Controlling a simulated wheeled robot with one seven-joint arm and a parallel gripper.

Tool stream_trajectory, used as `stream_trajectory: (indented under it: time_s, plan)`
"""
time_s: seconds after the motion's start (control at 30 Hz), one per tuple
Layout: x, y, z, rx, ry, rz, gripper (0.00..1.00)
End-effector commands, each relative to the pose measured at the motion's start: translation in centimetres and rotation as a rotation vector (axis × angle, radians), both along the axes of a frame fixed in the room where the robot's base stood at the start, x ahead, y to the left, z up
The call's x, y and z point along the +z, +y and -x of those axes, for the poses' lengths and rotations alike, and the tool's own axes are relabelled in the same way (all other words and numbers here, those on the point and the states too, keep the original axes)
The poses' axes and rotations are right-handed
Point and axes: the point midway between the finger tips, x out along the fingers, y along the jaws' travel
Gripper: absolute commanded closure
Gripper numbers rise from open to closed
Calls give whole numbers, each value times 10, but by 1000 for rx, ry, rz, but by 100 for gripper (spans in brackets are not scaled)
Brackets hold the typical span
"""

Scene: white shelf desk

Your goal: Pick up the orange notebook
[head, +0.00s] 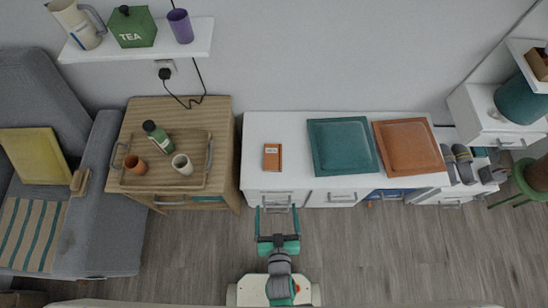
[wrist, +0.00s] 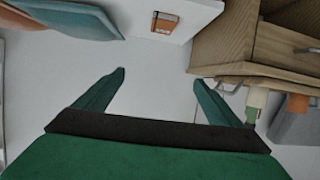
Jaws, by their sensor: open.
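The orange notebook (head: 272,157) is a small orange rectangle with a pale label. It lies flat on the left part of the white desk top (head: 275,128). It also shows in the wrist view (wrist: 165,22), near the top edge. My gripper (head: 276,210) is at the desk's front edge, below the notebook in the head view. In the wrist view its two green fingers (wrist: 160,80) are spread wide apart with nothing between them. The notebook is beyond the fingertips and apart from them.
A teal cushion-like square (head: 342,146) and an orange-brown one (head: 409,146) lie right of the notebook. A wooden cabinet (head: 222,106) with a tray (head: 147,184), green bottle (head: 157,137) and two cups stands left. The desk around the notebook is clear. Drawer handles line the desk front.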

Motion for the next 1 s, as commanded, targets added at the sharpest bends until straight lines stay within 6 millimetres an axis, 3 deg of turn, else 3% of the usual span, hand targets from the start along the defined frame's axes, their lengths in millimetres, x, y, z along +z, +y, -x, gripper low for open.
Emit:
stream_trajectory:
  time_s: [0.03,0.2,0.33,0.5,1.0]
  plan:
    - [-17,0,-19,1,8,1,11]
    - [-69,-5,-76,-18,52,2,11]
    - [-100,-5,-120,-35,83,-2,11]
    - [-124,-2,-164,-53,113,-8,11]
    - [-154,3,-222,-60,132,-12,11]
